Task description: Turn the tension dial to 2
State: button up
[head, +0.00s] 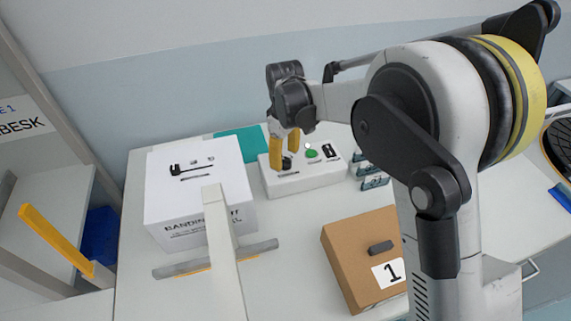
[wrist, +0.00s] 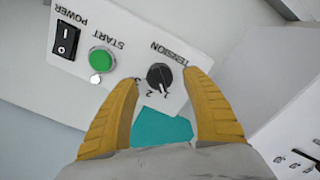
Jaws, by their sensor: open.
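The tension dial (wrist: 159,76) is a small black knob on the white control panel (wrist: 125,35). The TENSION label and the digits 1, 2 and 3 around it appear upside down in the wrist view. I cannot tell surely which digit its pointer faces. My gripper (wrist: 160,82) is open, its yellow fingers on either side of the dial in that view, with a gap to each. In the head view my gripper (head: 284,148) is over the left part of the control box (head: 318,177), and the dial (head: 287,162) shows partly behind a finger. Contact is not visible.
A green START button (wrist: 102,60) and black POWER switch (wrist: 67,40) share the panel. A white banding machine (head: 198,205) stands left of the control box. A cardboard box (head: 345,250) marked 1 lies in front. A teal sheet (head: 240,143) lies behind.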

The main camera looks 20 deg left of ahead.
jog(key=shift+f, duration=1.15)
jog(key=c, duration=1.2)
jog(key=shift+m, duration=0.3)
jog(key=m, duration=0.3)
jog(key=shift+m, duration=0.3)
jog(key=shift+m+p, duration=0.3)
jog(key=shift+m, duration=1.9)
